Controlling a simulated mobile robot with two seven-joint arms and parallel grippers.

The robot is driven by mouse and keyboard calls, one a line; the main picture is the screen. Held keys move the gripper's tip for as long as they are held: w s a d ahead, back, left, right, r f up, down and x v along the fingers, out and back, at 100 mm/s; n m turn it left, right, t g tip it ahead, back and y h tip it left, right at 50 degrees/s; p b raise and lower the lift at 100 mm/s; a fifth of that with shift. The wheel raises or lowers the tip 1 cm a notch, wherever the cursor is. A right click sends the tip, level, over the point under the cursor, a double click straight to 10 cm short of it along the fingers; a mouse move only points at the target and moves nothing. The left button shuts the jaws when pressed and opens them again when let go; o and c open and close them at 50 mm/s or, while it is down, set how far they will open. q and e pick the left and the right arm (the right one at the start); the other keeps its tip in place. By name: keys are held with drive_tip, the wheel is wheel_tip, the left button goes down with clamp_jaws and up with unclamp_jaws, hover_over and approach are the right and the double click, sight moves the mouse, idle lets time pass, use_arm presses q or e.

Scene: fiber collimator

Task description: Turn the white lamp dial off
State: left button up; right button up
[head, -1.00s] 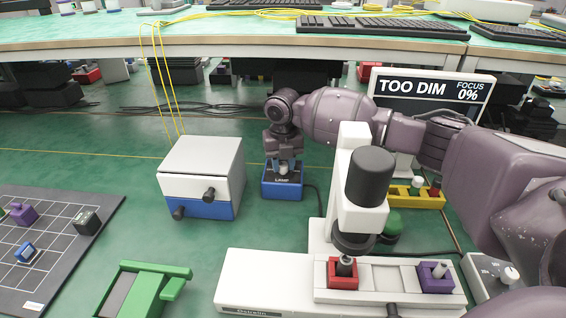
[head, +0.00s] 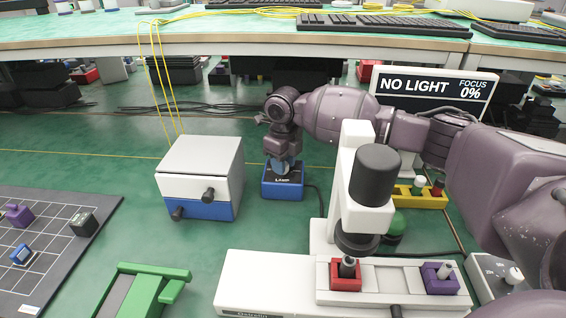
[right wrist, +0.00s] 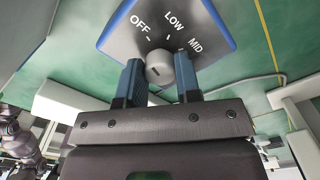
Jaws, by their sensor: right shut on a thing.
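The blue lamp box (head: 282,192) stands on the green surface in the middle of the head view. In the right wrist view its dark top (right wrist: 128,42) carries the marks OFF, LOW and MID around a pale grey-white dial (right wrist: 160,62). My right gripper (head: 281,166) reaches down onto the box and is shut on the dial, one blue finger on each side. The dial is hidden behind the gripper in the head view. Which mark the dial points to is hard to tell. The display (head: 432,86) reads "NO LIGHT" and "FOCUS 0%". My left gripper is not in view.
A white and blue box (head: 200,175) stands left of the lamp box. A white microscope-like stand (head: 345,185) is close in front on the right. A yellow block holder (head: 420,198) lies behind it. A dark grid board (head: 55,235) lies far left.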

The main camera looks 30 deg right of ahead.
drive_tip(key=shift+s+f, duration=0.1)
idle(0.4)
drive_tip(key=o, duration=0.9)
drive_tip(key=shift+r, duration=0.2)
wheel_tip(320, 180, up, 9)
drive_tip(key=shift+p, duration=0.8)
drive_tip(key=shift+r, duration=0.8)
